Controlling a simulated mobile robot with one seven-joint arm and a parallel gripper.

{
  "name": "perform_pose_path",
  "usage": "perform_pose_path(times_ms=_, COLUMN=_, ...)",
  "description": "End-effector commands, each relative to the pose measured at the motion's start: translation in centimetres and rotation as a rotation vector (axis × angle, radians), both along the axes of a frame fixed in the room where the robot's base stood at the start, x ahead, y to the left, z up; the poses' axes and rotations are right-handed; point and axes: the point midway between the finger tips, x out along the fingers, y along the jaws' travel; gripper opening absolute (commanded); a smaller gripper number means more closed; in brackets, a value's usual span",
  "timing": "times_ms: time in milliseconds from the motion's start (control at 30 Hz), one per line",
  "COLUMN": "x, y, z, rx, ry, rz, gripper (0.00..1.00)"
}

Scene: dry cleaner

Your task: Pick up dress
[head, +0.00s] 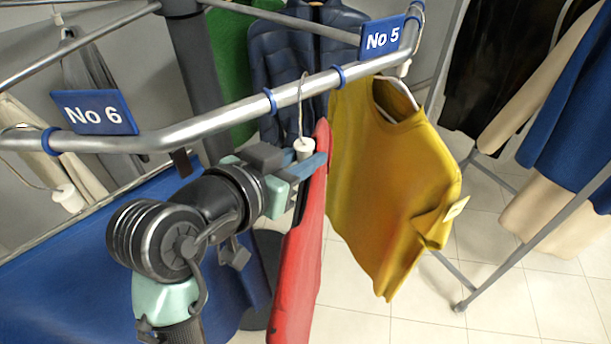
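A red garment (303,255), which looks like the dress, hangs almost edge-on from the rail in the middle of the head view. Its hanger has a thin wire hook over the rail and a white cylindrical piece (304,148) at the neck. My gripper (308,168) reaches in from the left, with its blue fingers at the top of the red garment, just below the white piece. The fingers overlap the hanger neck in this view. I cannot tell whether they touch or grip it. Part of the garment's top is hidden behind the fingers.
The metal rail (215,118) runs just above my gripper, with blue signs No 6 (94,112) and No 5 (383,40). A yellow top (385,185) hangs close on the right. Dark blue padded jackets (285,60) hang behind. Tiled floor (365,325) is bare at lower right.

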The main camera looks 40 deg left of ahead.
Motion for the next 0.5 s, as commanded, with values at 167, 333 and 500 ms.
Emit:
perform_pose_path(times_ms=167, x=-0.01, y=0.01, z=0.04, rx=0.000, ry=-0.001, rz=0.000, gripper=0.00)
perform_pose_path(times_ms=333, x=-0.01, y=0.01, z=0.05, rx=0.000, ry=-0.001, rz=0.000, gripper=0.00)
perform_pose_path(times_ms=500, x=-0.01, y=0.01, z=0.07, rx=0.000, ry=-0.001, rz=0.001, gripper=0.00)
